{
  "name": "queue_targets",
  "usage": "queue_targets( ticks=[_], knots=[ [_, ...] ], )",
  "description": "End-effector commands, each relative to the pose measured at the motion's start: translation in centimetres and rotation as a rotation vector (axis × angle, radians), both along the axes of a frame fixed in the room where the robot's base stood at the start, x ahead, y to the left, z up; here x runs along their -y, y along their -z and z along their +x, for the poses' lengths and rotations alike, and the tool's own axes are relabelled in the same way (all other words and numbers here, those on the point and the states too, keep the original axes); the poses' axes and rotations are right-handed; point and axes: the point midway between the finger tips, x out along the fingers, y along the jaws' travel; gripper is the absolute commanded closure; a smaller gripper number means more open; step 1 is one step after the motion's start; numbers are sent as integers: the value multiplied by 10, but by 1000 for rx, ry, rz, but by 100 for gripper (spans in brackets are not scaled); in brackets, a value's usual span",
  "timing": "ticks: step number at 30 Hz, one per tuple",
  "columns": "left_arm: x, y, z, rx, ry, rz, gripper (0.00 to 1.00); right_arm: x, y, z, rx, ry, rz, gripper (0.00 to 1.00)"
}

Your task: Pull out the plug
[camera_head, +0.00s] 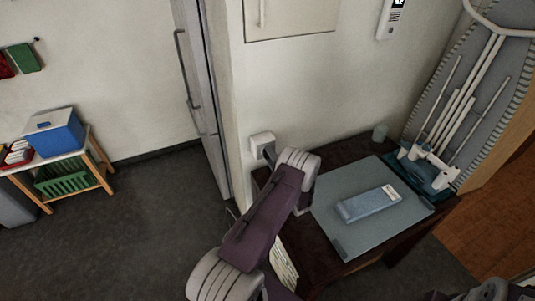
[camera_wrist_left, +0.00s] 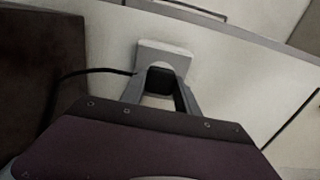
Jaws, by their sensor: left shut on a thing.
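A white wall socket (camera_head: 263,140) is on the wall just left of the dark table, and it also shows in the left wrist view (camera_wrist_left: 165,55). My left gripper (camera_head: 269,152) is right in front of the socket. In the wrist view its fingers (camera_wrist_left: 160,84) reach to the socket face and are shut on the plug. A black cable (camera_wrist_left: 95,71) runs left from the fingertips. My right gripper is not in view.
An ironing board (camera_head: 470,80) leans at the right. A grey door (camera_head: 200,90) is left of the socket.

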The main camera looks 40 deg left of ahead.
Motion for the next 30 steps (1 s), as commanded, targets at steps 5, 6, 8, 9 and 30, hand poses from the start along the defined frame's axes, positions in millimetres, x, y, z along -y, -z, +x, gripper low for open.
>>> queue_targets(
  ticks=[5, 6, 8, 9, 30],
  knots=[
    [7, 0, -3, -1, 1, 0, 100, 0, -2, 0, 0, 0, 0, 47],
    [8, 0, -4, 0, 2, 0, 100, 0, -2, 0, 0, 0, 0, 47],
    [11, 0, -5, 0, 2, 0, 100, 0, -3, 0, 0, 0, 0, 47],
    [12, 0, -5, 0, 2, 0, 100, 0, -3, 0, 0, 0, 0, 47],
    [37, 0, -19, -1, 1, 0, 100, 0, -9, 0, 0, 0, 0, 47]
  ],
)
